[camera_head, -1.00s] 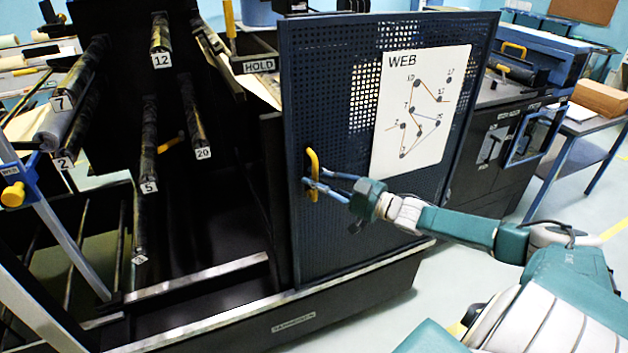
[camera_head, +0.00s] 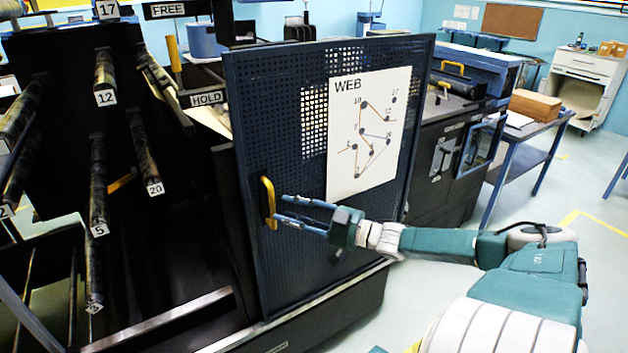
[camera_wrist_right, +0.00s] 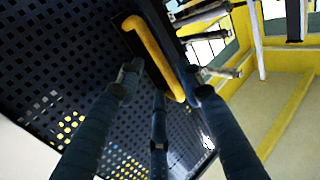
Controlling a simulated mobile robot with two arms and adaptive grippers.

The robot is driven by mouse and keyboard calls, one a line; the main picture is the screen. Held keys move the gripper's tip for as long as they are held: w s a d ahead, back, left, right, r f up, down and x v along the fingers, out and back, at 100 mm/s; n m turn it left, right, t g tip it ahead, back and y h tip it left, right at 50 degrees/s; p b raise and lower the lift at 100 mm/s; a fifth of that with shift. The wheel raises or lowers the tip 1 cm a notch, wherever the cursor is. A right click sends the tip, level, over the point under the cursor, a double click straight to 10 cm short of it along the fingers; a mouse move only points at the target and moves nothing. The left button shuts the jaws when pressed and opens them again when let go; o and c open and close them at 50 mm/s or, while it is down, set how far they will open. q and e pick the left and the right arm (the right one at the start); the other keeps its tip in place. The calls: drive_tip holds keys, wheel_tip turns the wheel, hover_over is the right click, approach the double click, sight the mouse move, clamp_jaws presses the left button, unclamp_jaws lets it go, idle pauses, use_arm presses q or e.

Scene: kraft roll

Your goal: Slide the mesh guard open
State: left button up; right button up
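The dark blue perforated mesh guard (camera_head: 300,250) stands upright at the right part of the black machine frame, carrying a white WEB sheet (camera_head: 368,135). Rollers to its left are uncovered. Its yellow handle (camera_head: 268,202) is near the guard's left edge. My right gripper (camera_head: 279,208) is open, its fingertips just right of the handle in the head view. In the right wrist view, the spread fingers (camera_wrist_right: 162,75) point at the handle (camera_wrist_right: 150,52), which lies across the gap between them. They do not look closed on it; any contact is unclear. My left gripper is out of view.
Several numbered rollers (camera_head: 103,150) sit in the machine frame left of the guard. A metal rail (camera_head: 290,305) runs along the guard's bottom. A dark cabinet (camera_head: 445,160) and a table with a brown box (camera_head: 535,105) stand to the right. Floor at the right is clear.

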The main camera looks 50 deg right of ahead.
drive_tip(key=v, duration=0.7)
idle(0.6)
